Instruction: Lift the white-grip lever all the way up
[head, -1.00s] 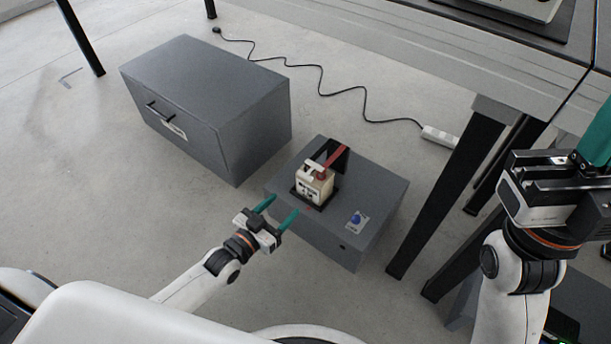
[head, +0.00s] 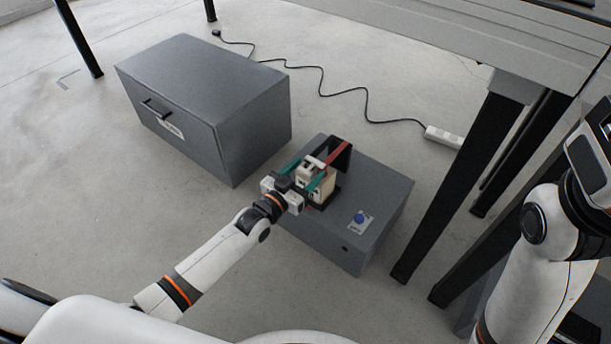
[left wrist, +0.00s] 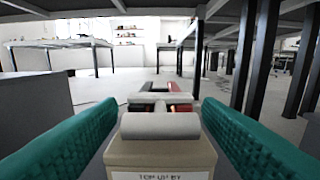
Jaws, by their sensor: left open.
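My left gripper (head: 306,174) is open at the device, one finger on each side; contact with the grip cannot be made out. My right gripper (head: 598,125) is at the right edge, mostly cut off.
A grey drawer cabinet (head: 205,100) stands left of the device. Black table legs (head: 460,185) stand to the right. A black cable (head: 345,92) runs to a white power strip (head: 443,137) on the floor.

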